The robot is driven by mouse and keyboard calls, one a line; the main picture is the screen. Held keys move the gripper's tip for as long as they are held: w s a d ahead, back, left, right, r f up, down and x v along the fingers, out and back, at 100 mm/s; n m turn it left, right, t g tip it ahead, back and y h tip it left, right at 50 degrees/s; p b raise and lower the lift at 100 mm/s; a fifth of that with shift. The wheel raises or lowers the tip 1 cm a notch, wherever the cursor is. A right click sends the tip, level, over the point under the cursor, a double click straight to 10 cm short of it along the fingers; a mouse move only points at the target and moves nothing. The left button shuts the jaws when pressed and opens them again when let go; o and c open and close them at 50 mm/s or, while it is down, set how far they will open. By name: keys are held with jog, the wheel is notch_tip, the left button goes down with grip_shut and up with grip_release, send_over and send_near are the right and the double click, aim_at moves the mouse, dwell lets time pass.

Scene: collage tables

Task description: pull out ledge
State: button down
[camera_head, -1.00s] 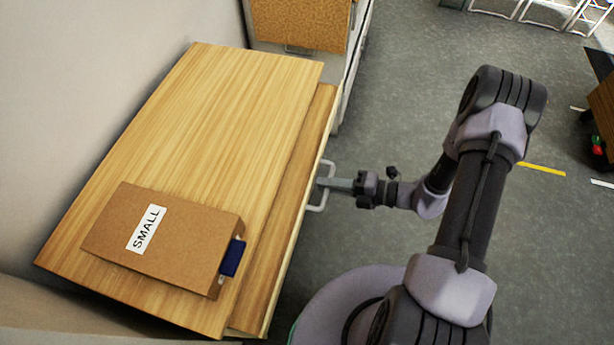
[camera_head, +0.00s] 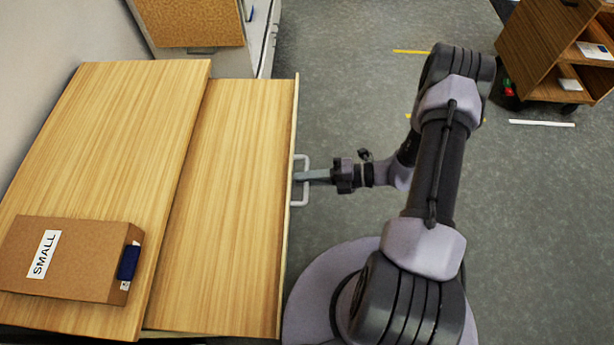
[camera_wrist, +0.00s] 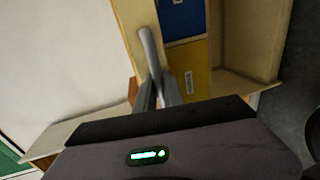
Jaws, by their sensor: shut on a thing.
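The ledge (camera_head: 232,205) is a wooden pull-out board under the left tabletop (camera_head: 110,140). A wide strip of it shows to the right of the tabletop's edge. A pale bar handle (camera_head: 305,163) stands on its front edge. My gripper (camera_head: 300,176) is shut on this handle, with the arm reaching in from the right. In the wrist view my gripper (camera_wrist: 158,92) has its fingers close together on the grey handle bar (camera_wrist: 149,50), which is partly hidden behind them.
A brown box labelled SMALL (camera_head: 75,258), with a blue item (camera_head: 129,262) at its right end, lies on the tabletop. A cork-fronted cabinet (camera_head: 192,22) stands behind. A wooden shelf unit (camera_head: 540,50) stands at the far right.

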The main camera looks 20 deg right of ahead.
dwell(0.3)
jog(key=c, duration=1.5)
grip_release()
jog(key=shift+o, duration=0.2)
jog(key=p+v, duration=0.3)
jog(key=v, duration=1.4)
jog(key=shift+d, duration=0.2)
